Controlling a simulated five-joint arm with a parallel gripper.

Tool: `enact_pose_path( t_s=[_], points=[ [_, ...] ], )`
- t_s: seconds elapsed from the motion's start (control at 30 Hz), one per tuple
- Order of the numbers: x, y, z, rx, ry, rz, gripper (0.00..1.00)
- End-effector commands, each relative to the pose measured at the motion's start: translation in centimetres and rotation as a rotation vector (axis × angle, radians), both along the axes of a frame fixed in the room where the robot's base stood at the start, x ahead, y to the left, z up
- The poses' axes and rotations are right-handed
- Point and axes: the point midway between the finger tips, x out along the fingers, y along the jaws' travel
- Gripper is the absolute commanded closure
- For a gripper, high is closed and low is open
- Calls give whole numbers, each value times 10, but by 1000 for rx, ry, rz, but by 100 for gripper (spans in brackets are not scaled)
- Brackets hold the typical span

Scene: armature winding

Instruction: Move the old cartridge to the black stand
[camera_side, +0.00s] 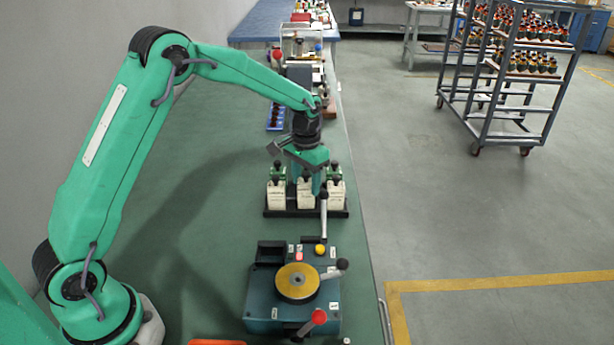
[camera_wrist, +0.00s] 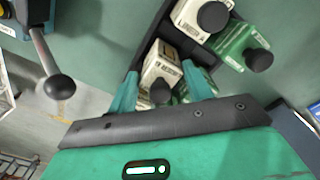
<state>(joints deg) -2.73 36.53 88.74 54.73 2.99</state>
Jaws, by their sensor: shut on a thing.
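My gripper (camera_side: 314,184) points down over a black stand (camera_side: 275,213) that bears several white and green cartridges with black knobs. In the wrist view, my fingers (camera_wrist: 163,88) are closed on either side of a white cartridge (camera_wrist: 163,62) with printed text and a black knob. In the side view, this cartridge (camera_side: 305,198) is in the middle of the front row, partly hidden by my gripper. I cannot tell whether it touches the stand. White cartridges stand to its left (camera_side: 277,196) and right (camera_side: 336,195). No mark clearly tells which is the old one.
A dark teal machine (camera_side: 262,310) with a round yellow disc (camera_side: 297,282) and levers stands in front. A crank with a black knob (camera_wrist: 59,88) is close by in the wrist view. A blue tray (camera_side: 276,117) lies behind. The bench's left part is clear.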

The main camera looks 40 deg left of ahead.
Motion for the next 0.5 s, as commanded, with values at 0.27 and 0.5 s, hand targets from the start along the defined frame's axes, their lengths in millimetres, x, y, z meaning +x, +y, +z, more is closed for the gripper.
enact_pose_path(
  t_s=[0.27,0.5],
  points=[
    [0,0,-5,0,-1,0,75],
    [0,0,-9,0,0,0,75]
  ],
)
